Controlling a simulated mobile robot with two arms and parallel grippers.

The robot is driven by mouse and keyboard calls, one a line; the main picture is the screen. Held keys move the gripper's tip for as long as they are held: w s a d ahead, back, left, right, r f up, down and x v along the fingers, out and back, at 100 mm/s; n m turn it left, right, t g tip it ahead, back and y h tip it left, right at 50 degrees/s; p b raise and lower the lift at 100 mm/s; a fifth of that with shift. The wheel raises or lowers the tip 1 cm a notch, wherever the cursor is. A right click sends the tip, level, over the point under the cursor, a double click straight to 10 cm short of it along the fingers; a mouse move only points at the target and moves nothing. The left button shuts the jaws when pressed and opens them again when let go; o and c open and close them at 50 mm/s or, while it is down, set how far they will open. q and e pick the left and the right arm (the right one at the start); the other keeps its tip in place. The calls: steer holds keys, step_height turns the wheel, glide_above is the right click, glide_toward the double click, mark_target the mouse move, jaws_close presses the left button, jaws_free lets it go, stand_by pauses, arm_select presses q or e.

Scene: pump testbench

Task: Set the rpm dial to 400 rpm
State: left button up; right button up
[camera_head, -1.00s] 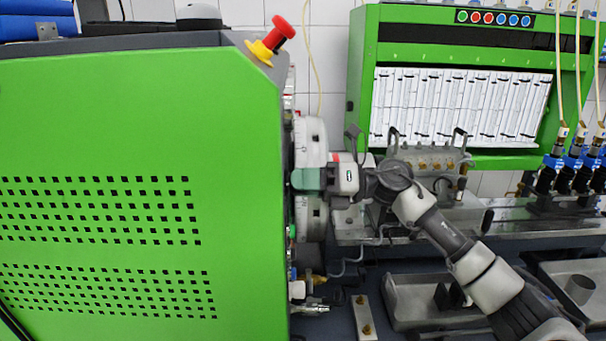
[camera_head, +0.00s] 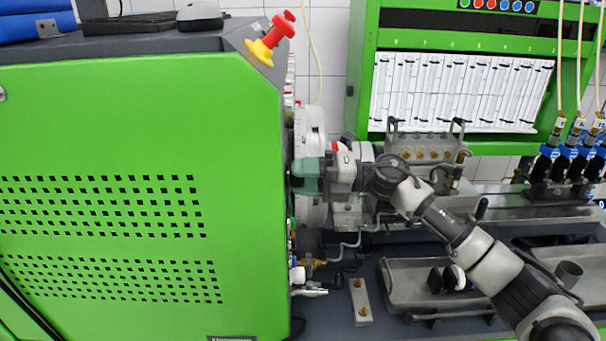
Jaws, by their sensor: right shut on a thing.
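The green test bench cabinet (camera_head: 130,120) fills the left side, and its front panel is seen almost edge-on. The rpm dial cannot be made out; it may be hidden at that panel by my gripper. My right gripper (camera_head: 306,176) has teal fingers and reaches left to the panel edge. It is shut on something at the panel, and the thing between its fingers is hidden. A white round machine part (camera_head: 311,122) shows just above and behind the fingers. My left gripper is not in view.
A red and yellow emergency stop knob (camera_head: 270,38) sits on the cabinet's upper corner. A metal block with loop handles (camera_head: 425,147) stands behind my right arm. Below lie a grey tray (camera_head: 405,285), a metal plate (camera_head: 360,302) and pipe fittings (camera_head: 308,278).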

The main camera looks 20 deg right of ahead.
steer(key=shift+r, duration=0.1)
steer(key=o, duration=0.9)
steer(key=shift+o, duration=0.2)
steer(key=shift+d, duration=0.1)
steer(key=b+v, duration=0.4)
steer(key=v, duration=0.6)
steer(key=shift+d, duration=0.35)
